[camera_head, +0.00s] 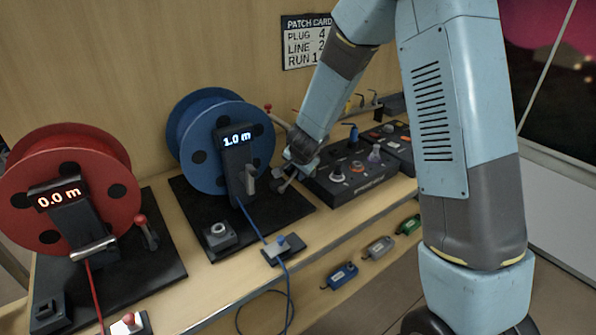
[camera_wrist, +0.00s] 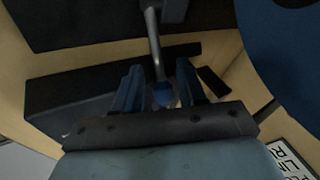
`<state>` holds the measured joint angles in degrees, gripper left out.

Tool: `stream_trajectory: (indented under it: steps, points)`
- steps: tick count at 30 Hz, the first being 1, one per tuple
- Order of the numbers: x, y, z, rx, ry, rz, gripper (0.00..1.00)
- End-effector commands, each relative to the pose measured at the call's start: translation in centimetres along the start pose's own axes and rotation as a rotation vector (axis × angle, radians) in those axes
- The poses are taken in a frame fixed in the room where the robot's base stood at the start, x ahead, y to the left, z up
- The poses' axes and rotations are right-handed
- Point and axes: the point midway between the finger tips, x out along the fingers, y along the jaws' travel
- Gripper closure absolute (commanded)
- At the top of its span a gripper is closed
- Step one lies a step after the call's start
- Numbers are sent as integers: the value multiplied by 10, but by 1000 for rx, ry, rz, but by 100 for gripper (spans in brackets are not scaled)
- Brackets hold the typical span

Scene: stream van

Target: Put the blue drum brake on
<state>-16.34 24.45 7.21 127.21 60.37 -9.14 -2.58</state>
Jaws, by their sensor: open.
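The blue drum (camera_head: 207,145) stands on a dark base, its display reading 1.0 m. My gripper (camera_head: 284,180) is low at the right of this drum, beside its stand. In the head view my gripper hides most of this lever. The blue drum's edge (camera_wrist: 290,50) fills the right of the wrist view.
A red drum (camera_head: 100,155) with a red-knobbed lever (camera_head: 142,222) stands at the left, its display reading 0.0 m. A black control box (camera_head: 350,185) with knobs is close right of my gripper. A blue cable (camera_head: 250,222) runs down past a small switch block (camera_head: 284,248). Small coloured connectors (camera_head: 342,275) lie on a lower shelf.

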Motion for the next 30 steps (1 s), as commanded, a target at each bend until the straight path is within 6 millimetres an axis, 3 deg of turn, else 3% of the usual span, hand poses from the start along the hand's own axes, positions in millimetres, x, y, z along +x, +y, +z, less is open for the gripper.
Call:
stream_trajectory:
  steps: [13,25,30]
  points:
    - [5,0,0,1,-1,-1,60]
    - [5,0,0,1,0,-1,99]
    - [5,0,-1,1,2,-1,100]
